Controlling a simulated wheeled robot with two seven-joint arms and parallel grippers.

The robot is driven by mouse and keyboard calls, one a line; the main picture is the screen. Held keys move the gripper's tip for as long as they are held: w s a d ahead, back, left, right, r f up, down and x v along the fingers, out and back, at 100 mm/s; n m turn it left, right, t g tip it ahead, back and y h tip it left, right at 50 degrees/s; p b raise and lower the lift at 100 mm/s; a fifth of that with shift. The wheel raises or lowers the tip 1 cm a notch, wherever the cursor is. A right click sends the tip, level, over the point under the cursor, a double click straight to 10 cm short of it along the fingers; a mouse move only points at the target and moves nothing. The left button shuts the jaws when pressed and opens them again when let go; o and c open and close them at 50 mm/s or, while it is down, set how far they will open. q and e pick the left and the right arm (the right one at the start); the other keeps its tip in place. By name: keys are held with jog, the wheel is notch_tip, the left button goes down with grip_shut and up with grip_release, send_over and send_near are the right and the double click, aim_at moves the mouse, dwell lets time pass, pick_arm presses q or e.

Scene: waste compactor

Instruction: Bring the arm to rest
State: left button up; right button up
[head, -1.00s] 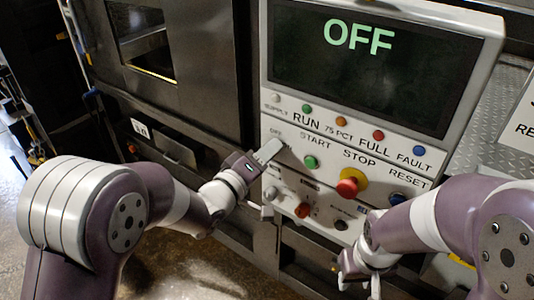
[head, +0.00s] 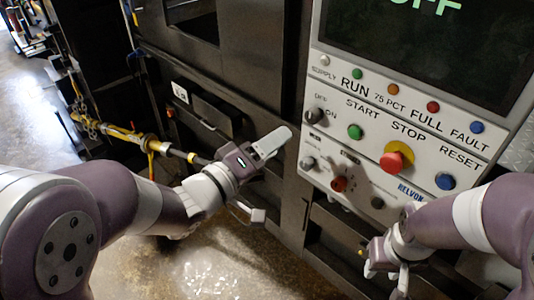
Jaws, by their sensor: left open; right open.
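My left gripper (head: 262,177) is in front of the dark machine front, left of the control panel and apart from it. It is open, with nothing seen between its fingers. My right gripper (head: 384,281) hangs low at the lower right, below the panel; it is open and empty. The control panel (head: 340,118) carries a black screen (head: 430,45) with green letters, cut off by the top edge. Its green START button (head: 355,131), red STOP button (head: 393,160) on a yellow base and blue RESET button (head: 445,181) are all uncovered. A black supply knob (head: 314,115) shows too.
A dark machine cabinet (head: 250,60) with a handle recess stands behind my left gripper. A yellow bar with a chain (head: 120,134) lies left of it. The shiny floor (head: 230,262) between my arms is clear.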

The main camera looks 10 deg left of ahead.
pick_arm(q)
jog(key=shift+s+a, duration=0.35)
jog(key=shift+s, duration=0.1)
